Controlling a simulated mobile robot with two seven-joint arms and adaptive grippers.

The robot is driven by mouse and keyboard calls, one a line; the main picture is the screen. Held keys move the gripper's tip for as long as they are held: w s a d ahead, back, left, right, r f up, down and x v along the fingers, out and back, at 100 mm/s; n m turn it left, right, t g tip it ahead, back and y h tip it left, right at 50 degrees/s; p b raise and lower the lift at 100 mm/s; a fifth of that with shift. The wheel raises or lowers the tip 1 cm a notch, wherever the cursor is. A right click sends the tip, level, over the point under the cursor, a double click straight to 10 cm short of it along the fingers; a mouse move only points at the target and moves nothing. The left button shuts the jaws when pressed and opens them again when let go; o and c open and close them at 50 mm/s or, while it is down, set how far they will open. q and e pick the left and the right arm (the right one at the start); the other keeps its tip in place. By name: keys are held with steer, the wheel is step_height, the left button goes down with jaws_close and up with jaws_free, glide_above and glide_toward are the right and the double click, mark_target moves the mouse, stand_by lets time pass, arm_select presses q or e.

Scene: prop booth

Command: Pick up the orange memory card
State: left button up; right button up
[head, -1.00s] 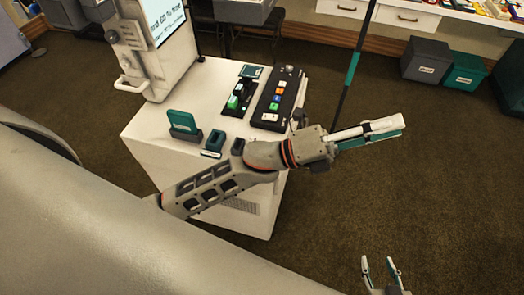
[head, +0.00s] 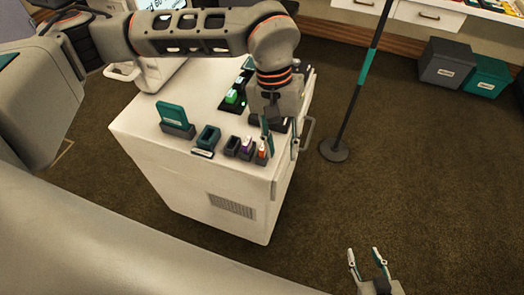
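The orange memory card (head: 262,147) stands upright in a small holder at the front right corner of the white cabinet top (head: 150,118). My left gripper (head: 282,146) points down just right of and over this corner. Its two fingers are apart with nothing seen between them. One finger is close beside the orange card in the picture; I cannot tell if they touch. A purple card (head: 247,143) stands in a holder left of the orange one. My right gripper (head: 365,254) is open and empty, low at the lower right, away from the cabinet.
A dark empty-looking holder (head: 232,146), a teal holder (head: 208,137) and a larger teal card (head: 172,115) stand in the same row. A green button (head: 231,97) panel lies behind. A floor pole (head: 357,95) stands right of the cabinet. Grey (head: 445,63) and teal (head: 487,77) bins are far right.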

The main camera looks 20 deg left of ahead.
arm_select(q)
steer(key=t+y, duration=0.1)
steer(key=y, duration=0.1)
glide_above(263, 145)
steer(key=shift+s+r+m, duration=0.3)
steer(key=shift+s+r, duration=0.05)
steer(key=shift+r, duration=0.05)
step_height(263, 145, down, 2)
steer(key=shift+f, duration=0.15)
steer(key=shift+w+f+b, duration=0.2)
steer(key=shift+f, duration=1.1)
steer(key=shift+w+f+b, duration=0.15)
steer(key=shift+f, duration=1.15)
jaws_close()
